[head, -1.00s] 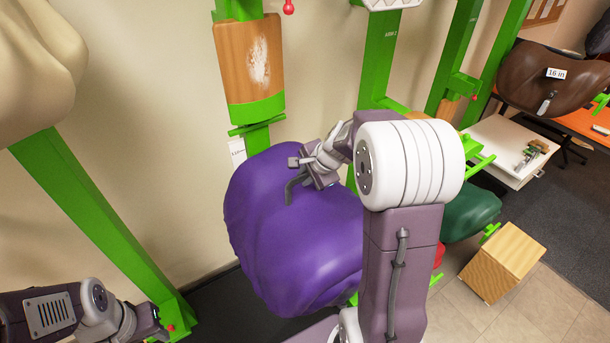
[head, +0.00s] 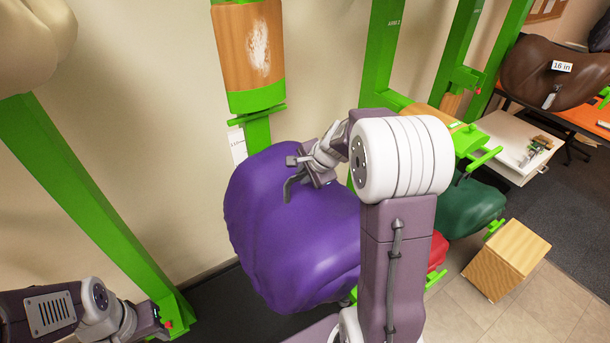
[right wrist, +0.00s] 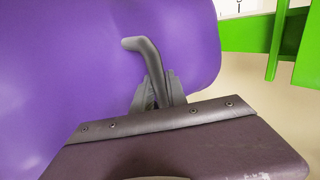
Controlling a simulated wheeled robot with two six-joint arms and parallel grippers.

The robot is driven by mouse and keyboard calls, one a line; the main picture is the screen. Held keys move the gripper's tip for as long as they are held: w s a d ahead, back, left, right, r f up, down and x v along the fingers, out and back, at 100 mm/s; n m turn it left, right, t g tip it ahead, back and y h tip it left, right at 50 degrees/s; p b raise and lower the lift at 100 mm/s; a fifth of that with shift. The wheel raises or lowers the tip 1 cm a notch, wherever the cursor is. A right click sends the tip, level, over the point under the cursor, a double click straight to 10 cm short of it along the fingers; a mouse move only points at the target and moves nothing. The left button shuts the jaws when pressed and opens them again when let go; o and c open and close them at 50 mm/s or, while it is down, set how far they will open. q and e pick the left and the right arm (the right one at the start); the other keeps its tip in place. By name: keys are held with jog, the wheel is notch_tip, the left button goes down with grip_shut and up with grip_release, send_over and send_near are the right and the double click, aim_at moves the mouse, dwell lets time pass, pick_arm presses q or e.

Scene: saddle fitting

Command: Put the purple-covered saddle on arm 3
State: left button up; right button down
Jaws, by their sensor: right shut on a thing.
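The purple-covered saddle (head: 290,245) hangs tilted in front of the wall in the head view and fills much of the right wrist view (right wrist: 70,70). My right gripper (head: 301,180) is shut on a dark bent handle (right wrist: 143,50) at the saddle's upper part. Whether anything supports the saddle from below is hidden. A green post (head: 385,60) carries a small label that seems to read ARM 2; a farther post (head: 462,50) has a label too small to read. I cannot tell which is arm 3. My left gripper (head: 160,322) is low at the left, its jaws unclear.
A wooden block on a green mount (head: 248,50) is above the saddle. A green saddle (head: 468,208) and part of a red one (head: 437,250) are behind my right arm. A brown saddle (head: 550,75) is at far right. A wooden box (head: 506,260) stands on the floor.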

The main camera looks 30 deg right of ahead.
jog(key=shift+r, duration=0.15)
jog(key=c, duration=1.3)
grip_release()
jog(key=shift+s, duration=0.1)
jog(key=shift+o, duration=0.2)
jog(key=shift+s+a, duration=0.1)
jog(key=v, duration=0.9)
